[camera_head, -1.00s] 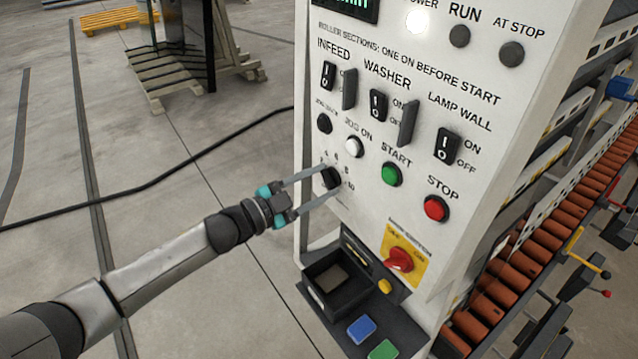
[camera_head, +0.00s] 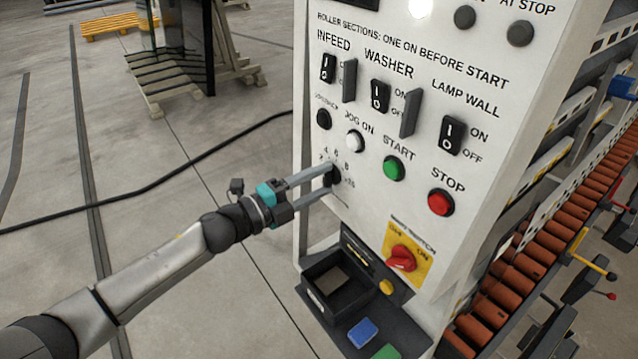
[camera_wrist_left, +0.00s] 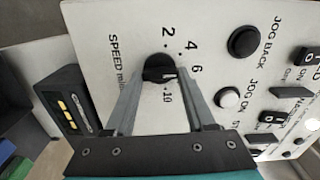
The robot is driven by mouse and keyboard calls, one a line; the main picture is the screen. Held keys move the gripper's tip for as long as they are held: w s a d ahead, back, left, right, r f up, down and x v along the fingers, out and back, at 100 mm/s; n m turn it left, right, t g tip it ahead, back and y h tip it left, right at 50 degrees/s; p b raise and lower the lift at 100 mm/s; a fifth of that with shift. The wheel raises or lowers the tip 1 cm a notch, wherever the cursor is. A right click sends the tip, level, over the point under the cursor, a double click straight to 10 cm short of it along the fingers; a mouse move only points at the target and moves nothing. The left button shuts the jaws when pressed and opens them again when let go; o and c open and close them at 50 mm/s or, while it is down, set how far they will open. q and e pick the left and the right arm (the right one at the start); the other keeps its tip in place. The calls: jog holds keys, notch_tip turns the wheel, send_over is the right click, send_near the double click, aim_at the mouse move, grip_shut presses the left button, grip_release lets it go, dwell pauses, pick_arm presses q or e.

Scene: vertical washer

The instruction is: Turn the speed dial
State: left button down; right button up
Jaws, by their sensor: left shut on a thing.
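The black speed dial (camera_head: 331,176) sits low on the left side of the white control panel (camera_head: 380,200). In the left wrist view the dial (camera_wrist_left: 159,68) has a white pointer mark on its lower right, on the side of the 10. The numbers 2, 4, 6 and 10 show around it. My left gripper (camera_head: 331,180) reaches in from the left with its fingers on either side of the dial, shut on it. In the left wrist view the finger tips (camera_wrist_left: 163,75) are at the dial's two sides. My right gripper is not in view.
Above the dial are a black jog back button (camera_head: 323,118), a white jog on button (camera_head: 354,141) and a green start button (camera_head: 393,168). A black tray (camera_head: 333,283) juts out below.

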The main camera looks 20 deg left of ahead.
pick_arm(q)
jog(key=shift+m, duration=0.4)
jog(key=shift+c, duration=1.2)
grip_release()
jog(key=b+v, duration=0.2)
jog(key=v, duration=1.3)
jog(key=shift+a, duration=0.1)
